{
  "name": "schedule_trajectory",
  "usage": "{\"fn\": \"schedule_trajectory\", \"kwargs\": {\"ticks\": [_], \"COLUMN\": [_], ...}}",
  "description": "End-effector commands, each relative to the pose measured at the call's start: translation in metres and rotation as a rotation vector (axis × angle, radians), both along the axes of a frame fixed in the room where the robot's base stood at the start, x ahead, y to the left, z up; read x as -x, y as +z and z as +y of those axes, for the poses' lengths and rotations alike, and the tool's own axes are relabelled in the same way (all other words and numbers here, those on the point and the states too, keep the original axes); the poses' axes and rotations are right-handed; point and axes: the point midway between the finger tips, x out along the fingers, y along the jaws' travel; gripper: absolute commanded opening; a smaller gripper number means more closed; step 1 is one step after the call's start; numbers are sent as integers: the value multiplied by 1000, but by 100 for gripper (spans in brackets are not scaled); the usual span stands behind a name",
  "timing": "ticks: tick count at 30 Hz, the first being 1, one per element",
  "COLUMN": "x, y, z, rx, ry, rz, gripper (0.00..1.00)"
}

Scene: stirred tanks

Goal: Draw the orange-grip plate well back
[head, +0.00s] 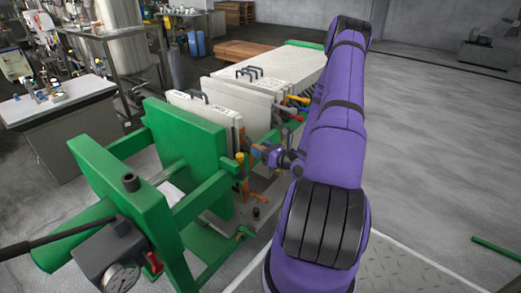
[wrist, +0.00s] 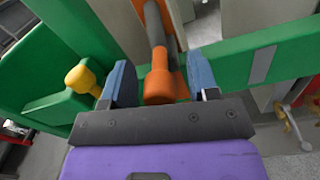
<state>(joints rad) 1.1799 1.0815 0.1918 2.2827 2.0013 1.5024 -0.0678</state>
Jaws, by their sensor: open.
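The orange grip (wrist: 160,86) shows in the wrist view as a round-ended handle on a dark shaft. My gripper (wrist: 160,75) is open, with one blue finger on each side of the grip; whether either finger touches it I cannot tell. In the head view my gripper (head: 268,154) is at the right side of the press, beside the white plates (head: 212,115) near the green end block (head: 185,140). My purple arm hides part of that side. Which plate carries the orange grip is hard to see there.
A yellow knob (wrist: 84,79) lies left of my gripper, close to the green frame (wrist: 270,55). A packed plate stack (head: 270,70) stands farther back, with yellow and red grips (head: 296,100) on its side. Open grey floor (head: 440,130) lies to the right.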

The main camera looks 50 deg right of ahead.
Motion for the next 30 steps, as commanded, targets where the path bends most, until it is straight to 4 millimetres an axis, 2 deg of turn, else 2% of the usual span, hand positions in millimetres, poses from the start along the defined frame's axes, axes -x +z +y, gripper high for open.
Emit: {"fn": "schedule_trajectory", "kwargs": {"ticks": [5,12,18,23,30], "x": [24,70,96,104,105], "y": [0,0,0,0,0], "z": [-3,-6,-8,-8,-8], "rx": [-1,-1,-1,-1,-1], "ry": [-5,-5,-3,0,0], "rz": [1,3,2,1,1], "gripper": [55,55,55,55,55]}}
